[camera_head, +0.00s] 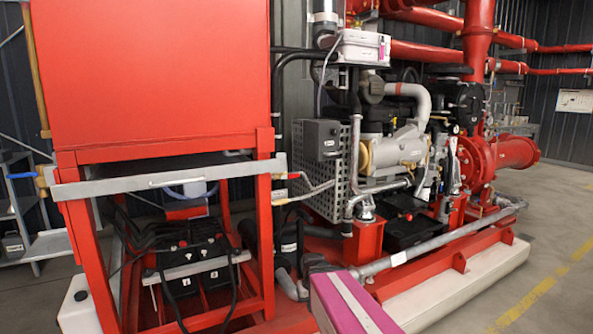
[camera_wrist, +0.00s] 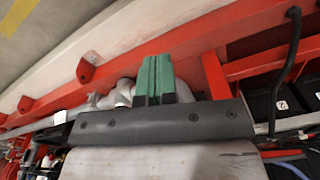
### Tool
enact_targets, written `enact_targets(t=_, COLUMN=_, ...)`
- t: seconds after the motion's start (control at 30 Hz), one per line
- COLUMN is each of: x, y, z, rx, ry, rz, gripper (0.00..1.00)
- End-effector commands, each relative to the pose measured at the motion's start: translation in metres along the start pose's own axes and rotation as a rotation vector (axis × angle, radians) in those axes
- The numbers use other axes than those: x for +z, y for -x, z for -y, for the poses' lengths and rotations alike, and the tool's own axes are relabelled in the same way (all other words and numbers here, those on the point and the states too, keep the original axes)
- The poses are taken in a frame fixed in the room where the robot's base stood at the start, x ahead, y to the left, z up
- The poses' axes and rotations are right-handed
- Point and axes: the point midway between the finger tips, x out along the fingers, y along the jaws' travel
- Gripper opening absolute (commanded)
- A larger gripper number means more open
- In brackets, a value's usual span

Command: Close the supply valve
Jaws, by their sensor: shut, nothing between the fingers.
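A short blue lever (camera_head: 22,176) sticks out to the left of a brass-coloured fitting (camera_head: 41,182) beside the red frame's left post, in the head view. It looks like a valve handle, but I cannot tell for certain that it is the supply valve. My gripper (camera_wrist: 154,78) shows in the wrist view, with its green fingers together and nothing held. Behind them are a red skid rail and pale pipe fittings, well apart from the blue lever. In the head view the gripper itself is not seen.
A red tank (camera_head: 150,70) stands on a red frame above black batteries (camera_head: 195,265). The engine (camera_head: 400,150) and a grey pipe (camera_head: 430,243) along the skid fill the middle. Open floor (camera_head: 540,270) lies at the right. A grey shelf (camera_head: 45,243) stands far left.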

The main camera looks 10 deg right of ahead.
Motion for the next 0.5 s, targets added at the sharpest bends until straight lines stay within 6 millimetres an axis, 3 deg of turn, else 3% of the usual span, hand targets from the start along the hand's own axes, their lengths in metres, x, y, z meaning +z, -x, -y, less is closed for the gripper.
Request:
enact_targets(t=0.03, x=-0.021, y=0.012, z=-0.001, rx=-0.007, ry=0.007, rz=-0.028, gripper=0.0)
enact_targets(t=0.2, x=-0.079, y=0.062, z=-0.002, rx=-0.037, ry=0.038, rz=-0.125, gripper=0.0)
enact_targets(t=0.5, x=-0.17, y=0.169, z=-0.007, rx=-0.078, ry=0.101, rz=-0.299, gripper=0.0)
